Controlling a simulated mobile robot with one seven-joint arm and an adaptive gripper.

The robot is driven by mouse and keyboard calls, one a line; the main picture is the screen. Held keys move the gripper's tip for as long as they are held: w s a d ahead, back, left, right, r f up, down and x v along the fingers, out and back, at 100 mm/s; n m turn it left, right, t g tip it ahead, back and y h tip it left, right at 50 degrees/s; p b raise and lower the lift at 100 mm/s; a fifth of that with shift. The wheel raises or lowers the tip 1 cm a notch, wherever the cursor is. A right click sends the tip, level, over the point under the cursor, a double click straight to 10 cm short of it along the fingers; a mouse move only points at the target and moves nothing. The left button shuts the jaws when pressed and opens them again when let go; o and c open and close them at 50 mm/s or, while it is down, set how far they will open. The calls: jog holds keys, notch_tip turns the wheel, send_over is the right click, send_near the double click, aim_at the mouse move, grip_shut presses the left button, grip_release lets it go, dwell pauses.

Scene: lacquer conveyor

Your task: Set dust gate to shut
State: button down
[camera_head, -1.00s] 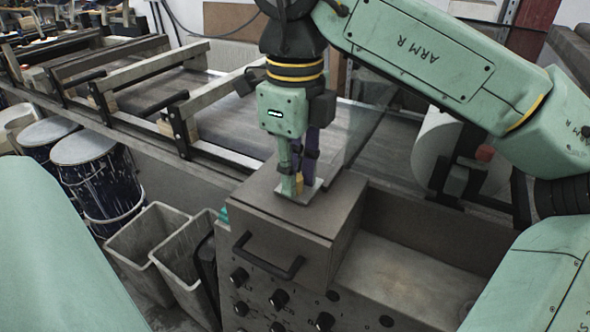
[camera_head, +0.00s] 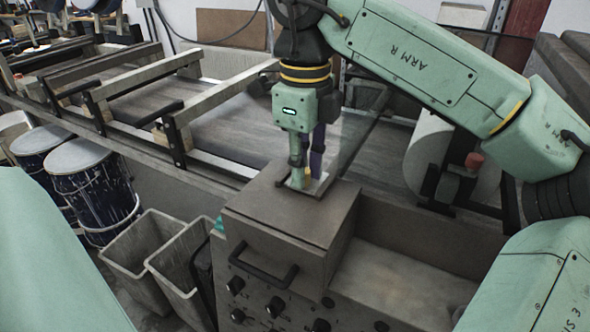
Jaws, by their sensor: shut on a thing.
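My gripper (camera_head: 306,174) points down onto the top of the grey-brown control box. Its fingers are shut on a small yellowish lever (camera_head: 309,174), which I take to be the dust gate's handle. The lever stands on a pale metal plate (camera_head: 320,186) on the box top. The fingers hide most of the lever, so its exact angle is hard to tell. No label for the gate's positions is readable.
The box (camera_head: 289,226) has a dark handle (camera_head: 264,263) and several black knobs on its front. Two grey bins (camera_head: 150,255) stand at its left, with paint-stained blue drums (camera_head: 92,190) beyond. The conveyor (camera_head: 235,125) runs behind. A white roll (camera_head: 430,150) is at the right.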

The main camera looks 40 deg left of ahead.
jog(key=shift+w+r, duration=0.1)
jog(key=shift+w, duration=0.1)
jog(key=c, duration=1.4)
grip_release()
jog(key=shift+c, duration=0.2)
notch_tip(320, 180, up, 7)
jog(key=shift+r, duration=0.2)
